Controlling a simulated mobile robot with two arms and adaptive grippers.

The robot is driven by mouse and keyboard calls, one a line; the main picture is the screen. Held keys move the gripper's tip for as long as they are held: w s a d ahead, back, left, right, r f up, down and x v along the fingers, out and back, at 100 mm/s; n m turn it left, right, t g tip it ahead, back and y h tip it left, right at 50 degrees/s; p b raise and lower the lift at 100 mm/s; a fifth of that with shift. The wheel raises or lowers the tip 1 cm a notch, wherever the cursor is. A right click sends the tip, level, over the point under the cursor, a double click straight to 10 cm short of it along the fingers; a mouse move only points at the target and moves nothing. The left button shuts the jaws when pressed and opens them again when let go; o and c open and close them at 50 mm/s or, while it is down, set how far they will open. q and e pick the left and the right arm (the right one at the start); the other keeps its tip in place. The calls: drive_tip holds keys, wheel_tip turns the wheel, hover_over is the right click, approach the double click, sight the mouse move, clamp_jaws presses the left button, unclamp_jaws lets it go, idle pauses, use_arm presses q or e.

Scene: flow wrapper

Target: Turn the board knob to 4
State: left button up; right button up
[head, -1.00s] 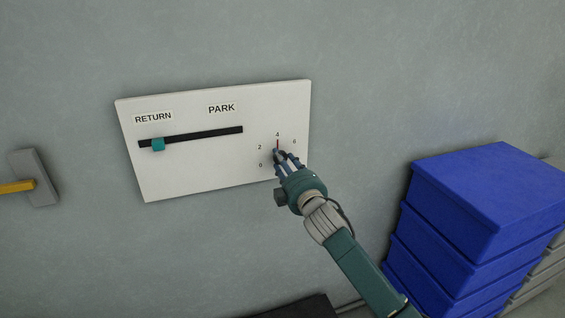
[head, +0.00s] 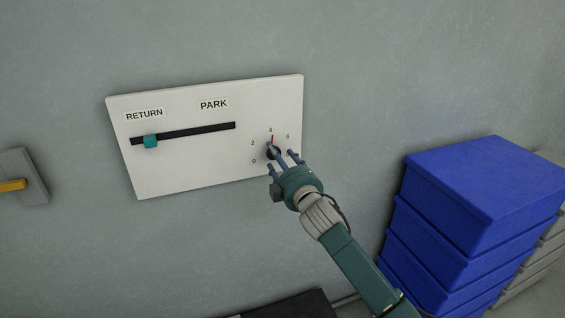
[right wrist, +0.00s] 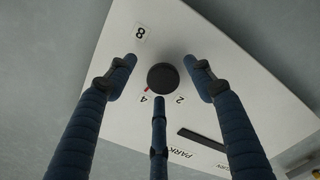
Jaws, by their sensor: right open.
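The white board (head: 180,175) is on the wall, with a dial at its lower right. Its black knob (head: 273,152) is partly hidden by my fingers in the head view. In the right wrist view the round knob (right wrist: 163,78) shows clear, with a red mark beside it pointing toward the 4. In the head view the red mark stands just under the 4. My right gripper (head: 283,160) is open, its fingers spread around the knob and apart from it. My left gripper is not in view.
A slider with a teal handle (head: 151,141) sits at the RETURN end of its black slot on the board. A yellow-handled grey switch (head: 22,180) is on the wall at left. Blue stacked crates (head: 480,195) stand at right.

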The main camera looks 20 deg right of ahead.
drive_tip(key=s, duration=1.2)
drive_tip(key=shift+d, duration=0.4)
